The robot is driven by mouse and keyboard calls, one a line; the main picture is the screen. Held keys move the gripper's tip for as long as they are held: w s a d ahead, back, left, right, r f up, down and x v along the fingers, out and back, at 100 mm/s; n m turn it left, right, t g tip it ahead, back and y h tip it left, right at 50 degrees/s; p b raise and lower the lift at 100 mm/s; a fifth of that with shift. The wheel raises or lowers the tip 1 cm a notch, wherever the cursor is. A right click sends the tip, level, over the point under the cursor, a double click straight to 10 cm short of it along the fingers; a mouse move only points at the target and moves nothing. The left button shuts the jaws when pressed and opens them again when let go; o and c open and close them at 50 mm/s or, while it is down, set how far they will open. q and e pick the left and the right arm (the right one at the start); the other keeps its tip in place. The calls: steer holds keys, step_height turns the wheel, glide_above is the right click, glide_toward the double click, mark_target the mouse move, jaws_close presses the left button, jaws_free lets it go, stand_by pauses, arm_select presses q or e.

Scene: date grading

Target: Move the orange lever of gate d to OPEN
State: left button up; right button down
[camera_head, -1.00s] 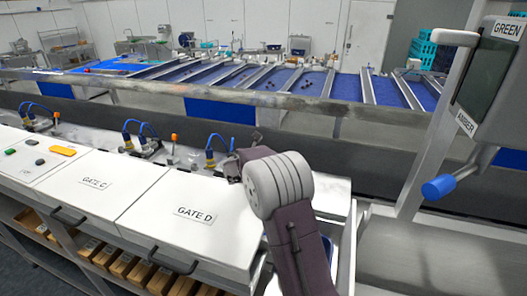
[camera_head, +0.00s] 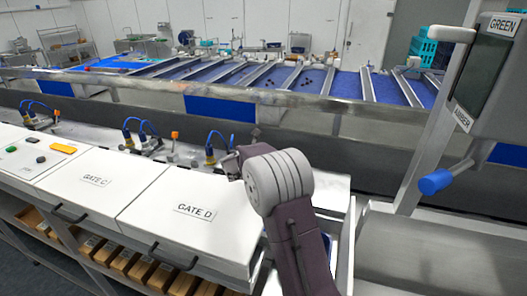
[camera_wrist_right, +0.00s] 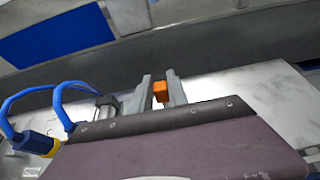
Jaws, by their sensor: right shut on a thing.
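The orange lever of gate d (camera_wrist_right: 160,92) shows in the right wrist view as a small orange block. It sits between the two grey fingers of my right gripper (camera_wrist_right: 160,88), which is shut on it. In the head view my right wrist and arm hide this lever, so its position there cannot be read. The white gate d cover (camera_head: 165,225) carries a GATE D label and lies to the left of my right arm. My left gripper is not in view.
A yellow connector with blue cables (camera_wrist_right: 42,144) is left of my gripper. Another orange lever (camera_head: 174,135) stands further left, behind the gate c cover (camera_head: 75,195). A metal rail (camera_head: 285,100) runs behind. A panel with a blue handle (camera_head: 436,182) is at right.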

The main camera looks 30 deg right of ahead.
stand_by(0.8)
steer(key=shift+f, duration=0.15)
steer(key=a+h+b, duration=0.1)
steer(key=b, duration=0.5)
steer(key=s+t+b, duration=0.1)
steer(key=b, duration=0.4)
steer(key=shift+s+a+f+h+b, duration=0.15)
steer(key=shift+a+f+h+b, duration=0.05)
steer(key=shift+a+h+b, duration=0.2)
steer(key=shift+s+r+t, duration=0.1)
steer(key=shift+r+t, duration=0.05)
steer(key=shift+t, duration=0.15)
steer(key=shift+r, duration=0.25)
steer(key=c, duration=1.3)
jaws_free()
